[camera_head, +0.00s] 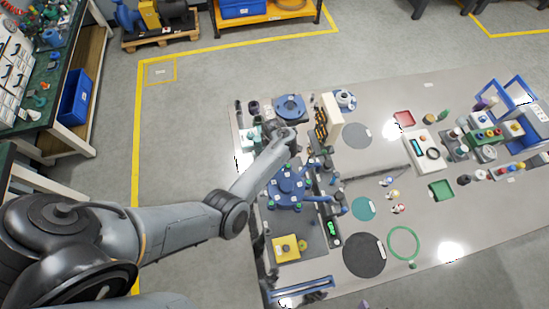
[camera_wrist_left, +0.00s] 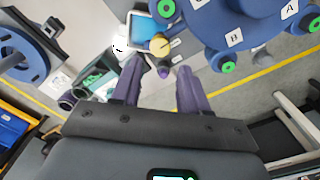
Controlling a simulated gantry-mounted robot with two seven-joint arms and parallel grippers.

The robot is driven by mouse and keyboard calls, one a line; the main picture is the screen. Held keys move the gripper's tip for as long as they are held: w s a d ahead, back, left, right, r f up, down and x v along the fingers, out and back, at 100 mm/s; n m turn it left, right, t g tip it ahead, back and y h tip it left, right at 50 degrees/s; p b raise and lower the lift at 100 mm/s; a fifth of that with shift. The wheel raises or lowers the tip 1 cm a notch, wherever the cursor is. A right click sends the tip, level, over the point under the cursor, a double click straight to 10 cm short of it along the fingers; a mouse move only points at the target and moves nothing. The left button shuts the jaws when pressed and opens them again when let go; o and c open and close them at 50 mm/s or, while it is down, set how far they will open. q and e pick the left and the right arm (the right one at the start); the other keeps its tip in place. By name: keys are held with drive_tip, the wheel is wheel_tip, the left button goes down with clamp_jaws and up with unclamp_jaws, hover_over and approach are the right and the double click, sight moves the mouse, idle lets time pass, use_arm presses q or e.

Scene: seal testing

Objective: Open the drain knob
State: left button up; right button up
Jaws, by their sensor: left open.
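My left gripper (camera_wrist_left: 160,74) is open, its two purple fingers apart and empty. In the wrist view a small purple-dark knob (camera_wrist_left: 163,71) shows between the fingertips, with a round yellow knob (camera_wrist_left: 160,44) just beyond it. Both sit by a small panel with a blue screen (camera_wrist_left: 142,29); I cannot tell which is the drain knob. I see no finger contact with either. In the head view my left wrist (camera_head: 283,136) is over the table's left part and hides the fingers and knobs. The right gripper is not clearly seen.
A blue flanged body (camera_head: 286,187) with green-ringed bolts stands close by; it also shows in the wrist view (camera_wrist_left: 255,28). A row of black fittings and a yellow block (camera_head: 286,248) are near. A blue ring part (camera_head: 291,106) stands behind. The table's middle has bare room.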

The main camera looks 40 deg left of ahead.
use_arm(q)
drive_tip(key=shift+r+p, duration=0.35)
drive_tip(key=shift+r, duration=1.25)
drive_tip(key=s+a+r+m+t+y+p, duration=0.1)
drive_tip(key=s+a+r+m+t+p, duration=0.1)
drive_tip(key=s+r+m, duration=0.45)
drive_tip(key=s+d+r+m, duration=0.6)
drive_tip(key=s+m, duration=0.1)
drive_tip(key=s, duration=0.1)
drive_tip(key=s+d+r+m+t+h+p, duration=0.1)
drive_tip(key=s+d+r+m, duration=0.4)
drive_tip(key=s+r+m, duration=0.2)
drive_tip(key=shift+s+d+r+m+t, duration=0.3)
drive_tip(key=shift+s+d+m, duration=0.1)
drive_tip(key=shift+s+m, duration=0.4)
